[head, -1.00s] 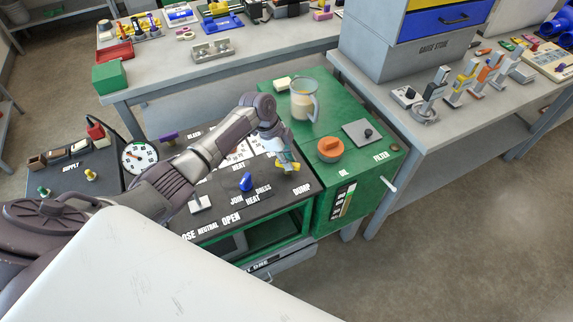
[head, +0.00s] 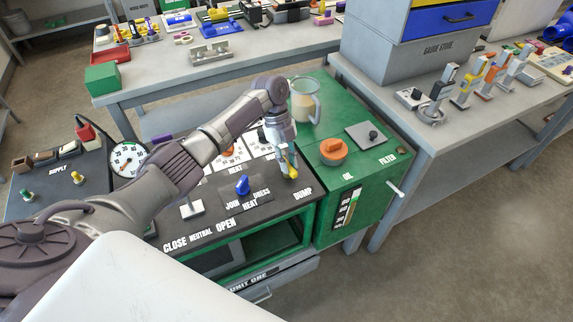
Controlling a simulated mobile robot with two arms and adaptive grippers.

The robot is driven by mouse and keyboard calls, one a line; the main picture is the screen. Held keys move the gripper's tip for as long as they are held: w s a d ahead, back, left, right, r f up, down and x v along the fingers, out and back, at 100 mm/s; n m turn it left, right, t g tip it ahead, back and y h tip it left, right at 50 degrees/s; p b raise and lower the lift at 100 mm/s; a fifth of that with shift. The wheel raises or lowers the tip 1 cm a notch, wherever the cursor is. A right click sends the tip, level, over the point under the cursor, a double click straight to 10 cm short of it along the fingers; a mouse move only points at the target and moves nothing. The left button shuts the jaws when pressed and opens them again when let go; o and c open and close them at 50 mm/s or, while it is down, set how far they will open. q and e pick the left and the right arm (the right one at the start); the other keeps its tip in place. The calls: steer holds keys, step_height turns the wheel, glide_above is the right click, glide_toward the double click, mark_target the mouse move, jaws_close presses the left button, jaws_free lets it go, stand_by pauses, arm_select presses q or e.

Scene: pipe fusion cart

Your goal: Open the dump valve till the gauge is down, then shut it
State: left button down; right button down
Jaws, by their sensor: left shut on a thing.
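The yellow dump valve handle (head: 291,168) is at the right end of the black panel, just above the DUMP label (head: 302,193). My left gripper (head: 287,173) points down over it and is shut on it, hiding part of the handle and the valve body. The round white pressure gauge (head: 127,160) stands at the left of the panel, partly behind my left arm. Its needle is too small to read surely. My right gripper is not in view.
A blue knob (head: 242,185) and a lever on a pale plate (head: 192,209) stand left of the valve.

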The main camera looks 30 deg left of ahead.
arm_select(q)
steer(key=shift+s+d+f, duration=0.1)
steer(key=shift+s+f, duration=0.2)
steer(key=c, duration=1.1)
jaws_free()
steer(key=shift+r, duration=0.25)
steer(key=shift+w+r, duration=0.15)
steer(key=v, duration=1.1)
steer(key=shift+a+r, duration=0.25)
steer(key=shift+r, duration=0.1)
